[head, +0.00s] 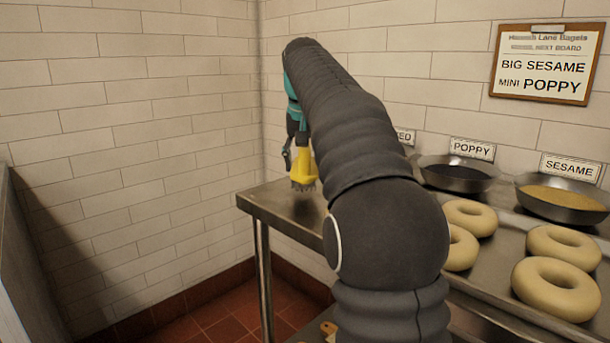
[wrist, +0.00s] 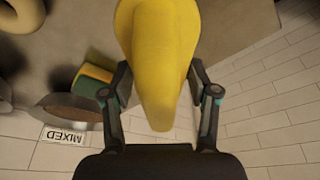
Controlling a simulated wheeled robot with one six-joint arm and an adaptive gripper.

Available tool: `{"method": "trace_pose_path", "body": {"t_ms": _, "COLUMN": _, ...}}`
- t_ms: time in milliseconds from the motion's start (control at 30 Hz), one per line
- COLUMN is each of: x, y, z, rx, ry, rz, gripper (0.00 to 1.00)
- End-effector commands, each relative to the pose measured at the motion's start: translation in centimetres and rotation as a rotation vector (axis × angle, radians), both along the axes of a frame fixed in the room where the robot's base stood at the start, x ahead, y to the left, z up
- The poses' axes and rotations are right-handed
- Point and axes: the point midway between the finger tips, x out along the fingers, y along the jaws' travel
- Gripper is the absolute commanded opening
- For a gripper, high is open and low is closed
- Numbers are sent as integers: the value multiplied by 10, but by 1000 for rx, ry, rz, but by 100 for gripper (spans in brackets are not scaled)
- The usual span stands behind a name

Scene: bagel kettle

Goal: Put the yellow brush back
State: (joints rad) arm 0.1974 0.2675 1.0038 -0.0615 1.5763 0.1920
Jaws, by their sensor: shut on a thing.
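The yellow brush (head: 303,170) hangs bristles down from my gripper (head: 297,140), over the left end of the steel table (head: 285,203). I cannot tell whether the bristles touch the table. In the wrist view the brush (wrist: 158,45) fills the middle, between the two fingers of my gripper (wrist: 160,82), which are shut on it. No holder or marked spot for the brush can be made out. My arm hides part of the table in the head view.
A yellow and green block (wrist: 93,82) lies beside a pan (wrist: 72,108) by the MIXED sign (wrist: 64,136). The POPPY pan (head: 458,172), SESAME pan (head: 563,200) and several bagels (head: 556,288) are to the right. Tiled walls (head: 150,120) stand behind and left.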

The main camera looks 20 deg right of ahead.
Motion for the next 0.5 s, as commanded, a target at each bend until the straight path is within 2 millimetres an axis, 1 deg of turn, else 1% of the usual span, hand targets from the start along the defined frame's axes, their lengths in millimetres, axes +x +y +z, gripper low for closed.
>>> {"method": "trace_pose_path", "body": {"t_ms": 33, "x": -1, "y": 0, "z": -11, "rx": 0, "ry": 1, "rz": 0, "gripper": 22}}
{"method": "trace_pose_path", "body": {"t_ms": 167, "x": 0, "y": 0, "z": -25, "rx": 0, "ry": 0, "rz": 0, "gripper": 22}}
{"method": "trace_pose_path", "body": {"t_ms": 500, "x": 0, "y": 0, "z": -27, "rx": 0, "ry": 0, "rz": 0, "gripper": 22}}
